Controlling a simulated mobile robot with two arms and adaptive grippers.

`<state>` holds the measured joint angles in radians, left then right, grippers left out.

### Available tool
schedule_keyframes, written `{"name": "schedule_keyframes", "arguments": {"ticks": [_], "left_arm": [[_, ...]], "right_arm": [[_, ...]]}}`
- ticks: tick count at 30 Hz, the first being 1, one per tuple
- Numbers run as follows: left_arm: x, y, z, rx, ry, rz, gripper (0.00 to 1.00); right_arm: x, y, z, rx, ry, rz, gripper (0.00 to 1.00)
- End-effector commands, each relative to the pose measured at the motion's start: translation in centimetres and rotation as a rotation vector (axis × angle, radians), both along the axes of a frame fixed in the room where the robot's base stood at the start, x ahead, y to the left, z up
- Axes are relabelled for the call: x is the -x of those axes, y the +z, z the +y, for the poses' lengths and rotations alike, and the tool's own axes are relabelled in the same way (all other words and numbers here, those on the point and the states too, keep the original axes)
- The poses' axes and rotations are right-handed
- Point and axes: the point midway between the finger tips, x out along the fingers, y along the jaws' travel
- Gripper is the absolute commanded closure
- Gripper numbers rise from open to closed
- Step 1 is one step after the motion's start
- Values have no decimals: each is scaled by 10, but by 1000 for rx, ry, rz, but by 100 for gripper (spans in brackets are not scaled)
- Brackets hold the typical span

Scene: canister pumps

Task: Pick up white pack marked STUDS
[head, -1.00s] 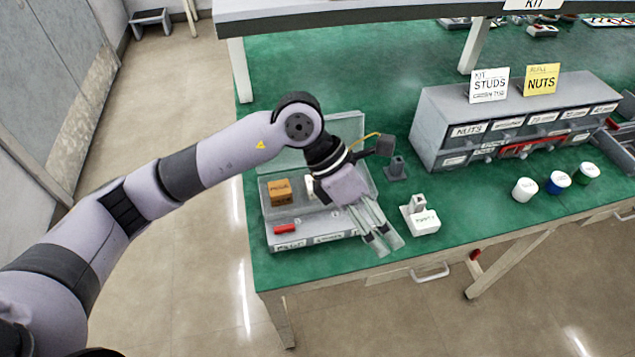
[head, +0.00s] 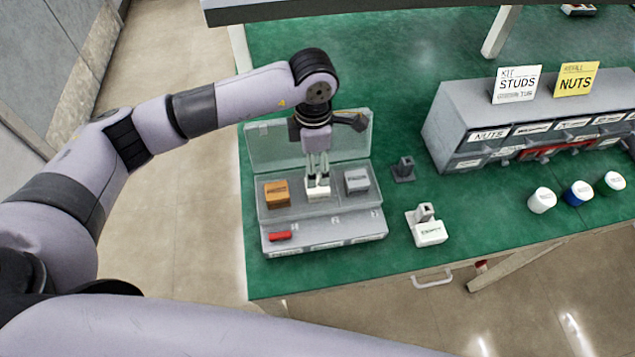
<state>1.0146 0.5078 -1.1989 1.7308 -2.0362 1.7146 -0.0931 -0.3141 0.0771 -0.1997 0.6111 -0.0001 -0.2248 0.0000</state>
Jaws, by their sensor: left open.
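A small white pack (head: 318,194) sits in the middle compartment of the open grey case (head: 325,221). Its marking is too small and too covered to read. My left gripper (head: 318,181) points straight down at this pack, its fingers open and at the pack's top. I cannot tell whether the fingers touch it. The fingers hide the pack's upper part. My right gripper is out of view.
In the case, an orange pack (head: 276,193) lies left of the white one and a grey pack (head: 357,181) right. A red piece (head: 280,236) lies in front. A white-topped fixture (head: 430,233) stands to the right, near several pots and a drawer cabinet (head: 465,120).

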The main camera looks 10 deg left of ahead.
Motion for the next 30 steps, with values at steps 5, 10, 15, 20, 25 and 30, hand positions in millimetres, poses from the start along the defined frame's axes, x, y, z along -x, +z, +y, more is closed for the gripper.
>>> {"name": "schedule_keyframes", "arguments": {"ticks": [5, 10, 15, 20, 25, 30], "left_arm": [[1, -35, 0, -1, 0, 4, 35], [0, -57, -1, 1, -1, 2, 35], [-2, -65, -1, 0, 0, 1, 35], [-6, -84, -4, 1, 1, 4, 35], [-7, -108, -4, 0, 0, 3, 35], [-8, -114, -4, 1, -2, -1, 35]], "right_arm": [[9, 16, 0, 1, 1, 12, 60], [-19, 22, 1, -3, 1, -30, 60], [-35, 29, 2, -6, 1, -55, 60], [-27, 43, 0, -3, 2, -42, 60], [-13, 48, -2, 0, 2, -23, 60], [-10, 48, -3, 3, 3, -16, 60]]}}
